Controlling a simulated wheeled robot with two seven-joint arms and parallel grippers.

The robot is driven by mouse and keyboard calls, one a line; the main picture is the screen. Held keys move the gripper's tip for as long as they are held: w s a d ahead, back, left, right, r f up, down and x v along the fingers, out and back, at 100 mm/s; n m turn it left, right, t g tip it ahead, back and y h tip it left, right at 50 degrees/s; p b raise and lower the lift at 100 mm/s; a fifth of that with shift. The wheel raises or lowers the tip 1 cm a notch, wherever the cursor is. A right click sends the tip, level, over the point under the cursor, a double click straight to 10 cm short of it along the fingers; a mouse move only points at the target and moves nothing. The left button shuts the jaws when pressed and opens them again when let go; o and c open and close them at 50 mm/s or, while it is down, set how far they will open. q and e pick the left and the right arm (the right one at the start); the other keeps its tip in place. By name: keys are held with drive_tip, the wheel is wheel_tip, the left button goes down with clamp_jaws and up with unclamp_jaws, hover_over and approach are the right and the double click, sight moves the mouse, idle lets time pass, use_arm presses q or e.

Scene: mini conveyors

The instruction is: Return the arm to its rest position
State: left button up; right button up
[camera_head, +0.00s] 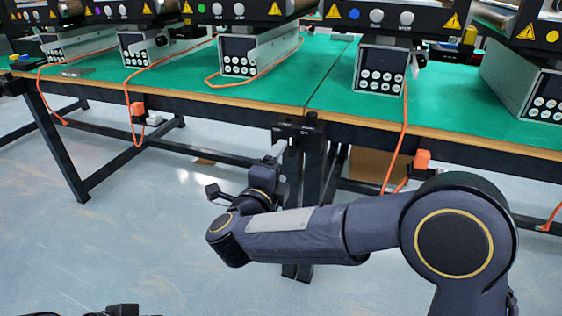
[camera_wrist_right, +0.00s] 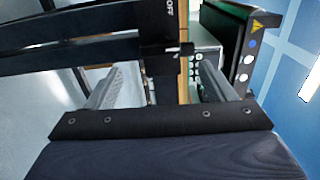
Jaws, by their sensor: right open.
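My right arm reaches in from the right in the head view and bends at the elbow. Its right gripper (camera_head: 246,180) is up in front of the table legs, below the table edge. In the right wrist view the two grey fingers of the right gripper (camera_wrist_right: 160,82) stand wide apart. I see no object held between them.
Two green-topped tables (camera_head: 330,88) with wooden edges run across the back. Several mini conveyors (camera_head: 243,58) with keypads stand on them. Orange cables (camera_head: 399,140) hang down in front. Black table legs (camera_head: 60,143) stand near the arm. The pale floor (camera_head: 120,245) is open at the left.

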drive_tip(key=w+d+r+n+y, duration=0.1)
drive_tip(key=d+r+n+y, duration=0.5)
drive_tip(key=d+y, duration=0.1)
drive_tip(key=s+d+n+g+y, duration=0.1)
drive_tip(key=s+d+n+y, duration=0.25)
drive_tip(key=n, duration=0.25)
drive_tip(key=s+d+f+n+g, duration=0.35)
drive_tip(key=s+f, duration=0.25)
drive_tip(key=s, duration=0.3)
drive_tip(key=s+d+f+n+g+h, duration=0.1)
drive_tip(key=s+d+f+n+g, duration=0.15)
drive_tip(key=s+d+f, duration=0.5)
drive_tip(key=s+d+f+n+g, duration=0.2)
drive_tip(key=s+f+g, duration=0.2)
drive_tip(key=s, duration=0.7)
wheel_tip(320, 180, up, 37)
drive_tip(key=p, duration=3.7)
drive_tip(key=shift+a+g, duration=0.25)
drive_tip(key=shift+g, duration=0.05)
drive_tip(key=shift+s, duration=0.1)
